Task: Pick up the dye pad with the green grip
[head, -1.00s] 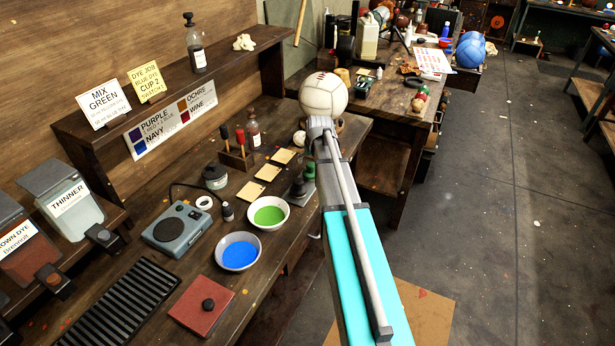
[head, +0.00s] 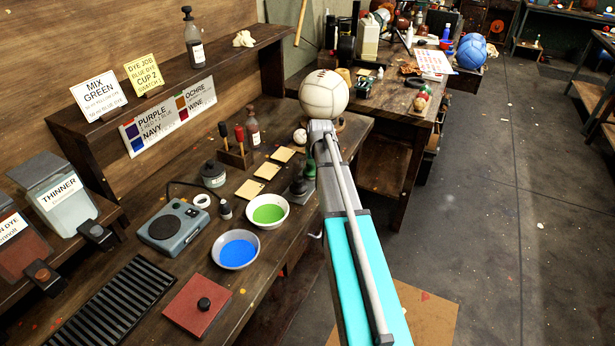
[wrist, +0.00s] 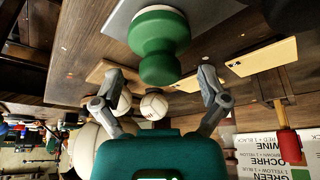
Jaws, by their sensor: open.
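The dye pad with the green grip (head: 309,168) stands at the right edge of the workbench in the head view, partly hidden by my arm. In the wrist view its green, waisted grip (wrist: 158,40) hangs from the top of the picture, upside down, above a grey plate. My gripper (wrist: 160,85) is open in the wrist view. Its two grey fingers point toward the grip, one on each side, and nothing is held. The grip lies just beyond the fingertips, roughly centred; contact is not visible. In the head view my arm hides the gripper.
A dark-gripped pad (head: 298,187) stands right beside the green one. A green dye bowl (head: 268,211) and a blue one (head: 237,250) are nearby. A white ball (head: 323,93) stands behind my arm's end. Tan swatches (head: 267,170) and a tool block (head: 238,156) lie left.

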